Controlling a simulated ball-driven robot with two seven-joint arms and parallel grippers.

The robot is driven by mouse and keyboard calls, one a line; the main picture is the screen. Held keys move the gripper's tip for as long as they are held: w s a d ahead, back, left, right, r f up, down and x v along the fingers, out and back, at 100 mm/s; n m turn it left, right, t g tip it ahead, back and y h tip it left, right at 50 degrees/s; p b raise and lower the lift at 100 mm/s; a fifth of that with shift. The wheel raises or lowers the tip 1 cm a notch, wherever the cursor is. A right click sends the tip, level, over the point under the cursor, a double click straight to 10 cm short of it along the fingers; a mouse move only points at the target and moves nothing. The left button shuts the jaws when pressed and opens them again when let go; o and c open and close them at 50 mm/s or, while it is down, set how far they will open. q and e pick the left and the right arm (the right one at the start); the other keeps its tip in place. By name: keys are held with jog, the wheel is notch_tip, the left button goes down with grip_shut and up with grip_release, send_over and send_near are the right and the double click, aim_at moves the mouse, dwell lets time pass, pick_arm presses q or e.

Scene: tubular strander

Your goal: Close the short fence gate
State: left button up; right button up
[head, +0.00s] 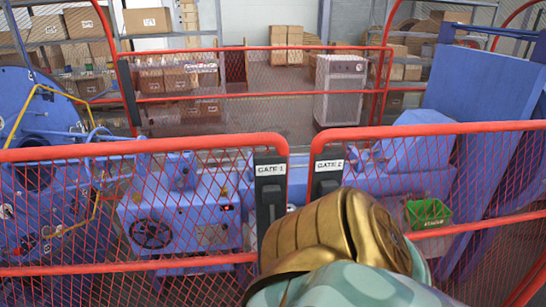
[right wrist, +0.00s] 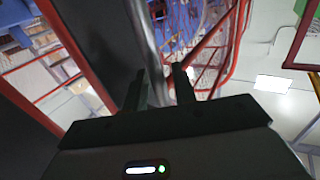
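Two red mesh fence gates stand side by side in the head view. The left one (head: 140,146) has a plate reading GATE 1, the right one (head: 440,130) a plate reading GATE 2. Which is the short one I cannot tell. A narrow gap separates their upright ends, each with a dark handle plate. My gold and teal arm covers the lower part of both ends and hides its gripper. In the right wrist view, my right gripper (right wrist: 161,88) has a finger on each side of a grey bar; whether they press on it is unclear. My left gripper is not visible.
Behind the gates stands blue machinery (head: 185,215) with a green crate (head: 428,213). Another red fence (head: 260,96) runs farther back, with a white cabinet (head: 340,90) and shelves of cardboard boxes (head: 70,55). Some grey floor shows between.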

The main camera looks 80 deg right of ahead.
jog(key=s+a+b, duration=0.3)
jog(key=s, duration=1.3)
jog(key=shift+b, duration=0.4)
jog(key=shift+a, duration=0.1)
